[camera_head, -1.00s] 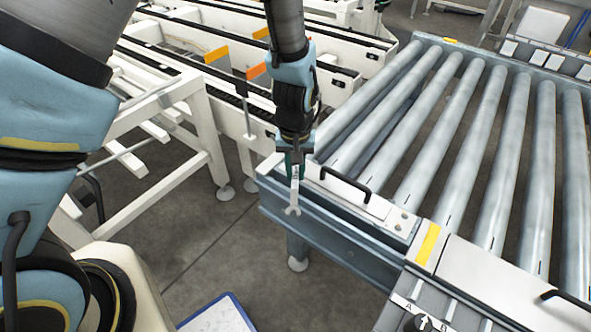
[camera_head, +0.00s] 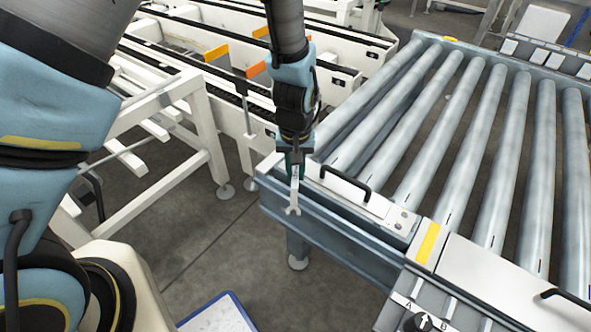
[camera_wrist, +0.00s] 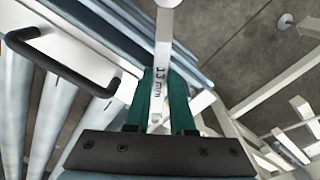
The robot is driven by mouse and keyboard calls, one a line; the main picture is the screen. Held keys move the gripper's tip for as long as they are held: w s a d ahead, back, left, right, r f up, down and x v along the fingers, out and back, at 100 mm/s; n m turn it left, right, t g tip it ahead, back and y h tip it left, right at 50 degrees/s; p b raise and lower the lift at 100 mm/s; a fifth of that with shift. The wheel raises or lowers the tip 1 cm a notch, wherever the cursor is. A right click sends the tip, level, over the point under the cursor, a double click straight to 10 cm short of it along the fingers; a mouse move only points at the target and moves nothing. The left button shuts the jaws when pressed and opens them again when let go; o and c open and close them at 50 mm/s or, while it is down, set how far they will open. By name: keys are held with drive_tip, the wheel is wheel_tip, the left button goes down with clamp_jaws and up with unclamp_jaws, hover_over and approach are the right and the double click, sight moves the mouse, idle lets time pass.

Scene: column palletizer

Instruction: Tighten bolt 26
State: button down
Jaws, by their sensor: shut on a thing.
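My gripper (camera_head: 295,164) is shut on a silver open-end wrench (camera_head: 294,198), which hangs down with its open jaw lowest. In the wrist view my gripper's green fingers (camera_wrist: 162,100) clasp the wrench (camera_wrist: 163,55), marked "13 mm"; its far end is cut off by the top edge. In the head view the wrench is in front of the near side rail of the grey roller conveyor (camera_head: 330,225), close to its left corner. I cannot tell whether it touches the rail. Bolt 26 cannot be made out in either view.
A black handle (camera_head: 346,181) stands on the conveyor's white cover; it also shows in the wrist view (camera_wrist: 60,62). A white frame (camera_head: 205,130) stands at left.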

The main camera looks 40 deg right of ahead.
drive_tip(key=shift+f+b, duration=0.35)
drive_tip(key=shift+f, duration=0.35)
idle(0.5)
idle(0.5)
drive_tip(key=shift+w+a+m, duration=0.85)
drive_tip(key=shift+w+m, duration=0.2)
drive_tip(key=shift+m, duration=0.35)
drive_tip(key=shift+w+a+m, duration=0.25)
drive_tip(key=shift+w+m, duration=0.2)
drive_tip(key=shift+m, duration=0.1)
drive_tip(key=shift+w+a+m, duration=0.2)
drive_tip(key=shift+w+m, duration=0.2)
drive_tip(key=shift+m, duration=0.15)
drive_tip(key=shift+w+a+m+p, duration=0.2)
drive_tip(key=shift+w+m+p, duration=0.25)
drive_tip(key=shift+w+m, duration=0.5)
drive_tip(key=shift+w+a+m+p, duration=0.2)
drive_tip(key=shift+w+m+p, duration=0.2)
drive_tip(key=shift+w+m, duration=0.55)
drive_tip(key=shift+w+d+m+p, duration=0.2)
drive_tip(key=shift+w+m+p, duration=0.65)
drive_tip(key=shift+w+m, duration=0.75)
drive_tip(key=shift+s, duration=0.25)
drive_tip(key=shift+r, duration=0.1)
drive_tip(key=shift+r+p, duration=1.35)
drive_tip(key=shift+r, duration=0.35)
